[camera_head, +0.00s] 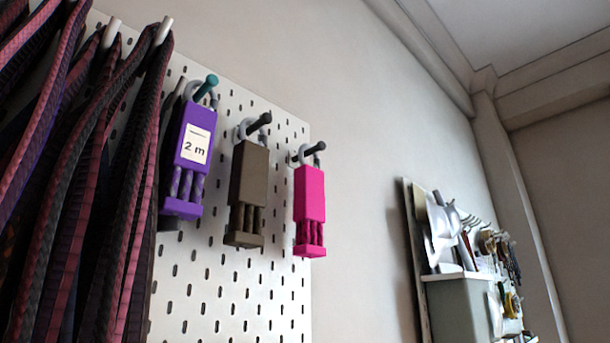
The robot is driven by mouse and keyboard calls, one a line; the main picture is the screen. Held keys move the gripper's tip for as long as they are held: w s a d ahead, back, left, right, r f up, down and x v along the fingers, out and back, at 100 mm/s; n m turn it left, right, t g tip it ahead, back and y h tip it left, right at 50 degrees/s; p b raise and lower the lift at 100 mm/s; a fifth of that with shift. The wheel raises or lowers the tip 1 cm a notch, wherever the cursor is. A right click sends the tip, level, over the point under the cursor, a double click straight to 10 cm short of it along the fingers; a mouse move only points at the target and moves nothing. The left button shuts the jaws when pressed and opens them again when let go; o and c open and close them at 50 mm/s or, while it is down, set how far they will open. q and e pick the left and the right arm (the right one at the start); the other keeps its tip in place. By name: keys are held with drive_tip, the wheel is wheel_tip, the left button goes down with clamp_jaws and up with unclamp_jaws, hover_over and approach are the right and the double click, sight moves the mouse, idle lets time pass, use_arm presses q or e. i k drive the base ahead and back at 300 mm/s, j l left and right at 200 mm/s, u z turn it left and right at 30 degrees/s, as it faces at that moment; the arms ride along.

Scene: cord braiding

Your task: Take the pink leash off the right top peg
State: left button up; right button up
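The pink leash (309,209) hangs by a ring at its top from the right top peg (315,148), a dark peg on the white pegboard (283,285). It is a flat pink block with several twisted strands below and a pink end piece. It hangs roughly straight down, at the right edge of the board. Neither of my grippers shows in this view.
An olive-brown leash (248,188) and a purple leash (190,150) labelled "2 m" hang on pegs left of the pink one. Dark and red straps (90,190) fill the left side. Bare wall (355,180) lies right of the pegboard. A tool board (450,230) stands farther right.

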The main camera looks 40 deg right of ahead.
sight(309, 200)
drive_tip(key=z, duration=1.15)
